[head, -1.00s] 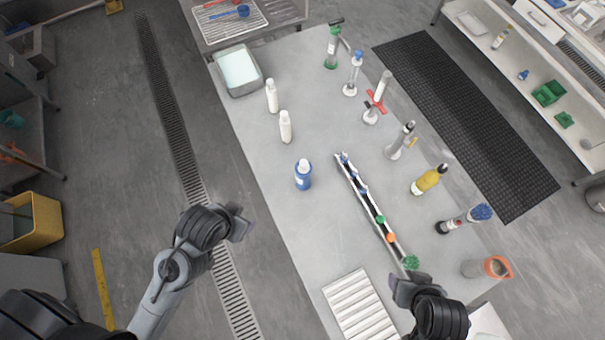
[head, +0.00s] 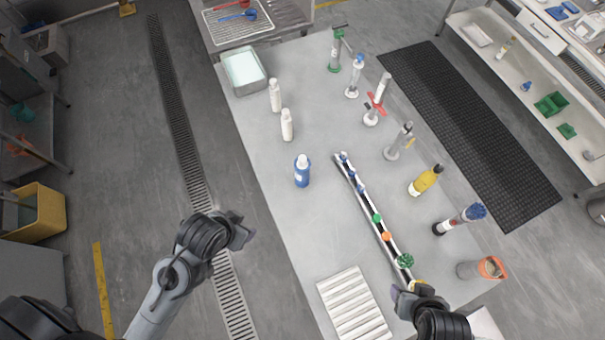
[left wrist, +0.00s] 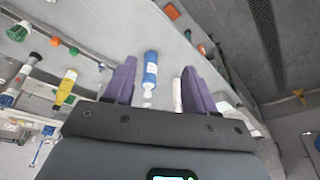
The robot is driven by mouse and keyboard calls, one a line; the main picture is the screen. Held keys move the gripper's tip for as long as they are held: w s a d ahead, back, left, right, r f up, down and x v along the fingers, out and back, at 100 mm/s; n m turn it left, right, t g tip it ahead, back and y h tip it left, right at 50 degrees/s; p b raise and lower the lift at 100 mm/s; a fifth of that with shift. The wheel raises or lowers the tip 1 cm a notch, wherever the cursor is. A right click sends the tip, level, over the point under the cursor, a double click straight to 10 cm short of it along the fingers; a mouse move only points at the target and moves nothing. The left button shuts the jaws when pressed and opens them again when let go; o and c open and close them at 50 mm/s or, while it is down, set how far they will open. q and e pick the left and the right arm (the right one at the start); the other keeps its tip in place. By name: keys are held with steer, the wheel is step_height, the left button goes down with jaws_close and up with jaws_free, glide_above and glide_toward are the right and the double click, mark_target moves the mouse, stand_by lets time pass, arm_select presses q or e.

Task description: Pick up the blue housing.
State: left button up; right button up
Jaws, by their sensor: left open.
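No part is clearly marked as the blue housing. A blue bottle-like body with a white cap (head: 302,172) stands upright on the grey table. It also shows in the left wrist view (left wrist: 150,72), framed between the purple fingers but beyond them. A slim upright device with a blue top (head: 354,77) stands at the back right of the table. My left gripper (head: 240,232) is off the table's left edge, open and empty, apart from the blue body; its spread fingers show in the left wrist view (left wrist: 159,66). My right gripper (head: 405,297) is by the near end of the rack; its jaws are unclear.
Two white bottles (head: 275,96) (head: 287,125) stand behind the blue body. A long narrow rack (head: 394,250) with coloured pieces lies to its right. Several upright devices and a yellow bottle (head: 425,181) line the right edge. A ribbed white tray (head: 352,305) lies at the front.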

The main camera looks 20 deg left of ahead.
arm_select(q)
steer(key=shift+o, duration=0.3)
steer(key=o, duration=0.6)
steer(key=shift+d, duration=0.1)
steer(key=shift+s, duration=0.1)
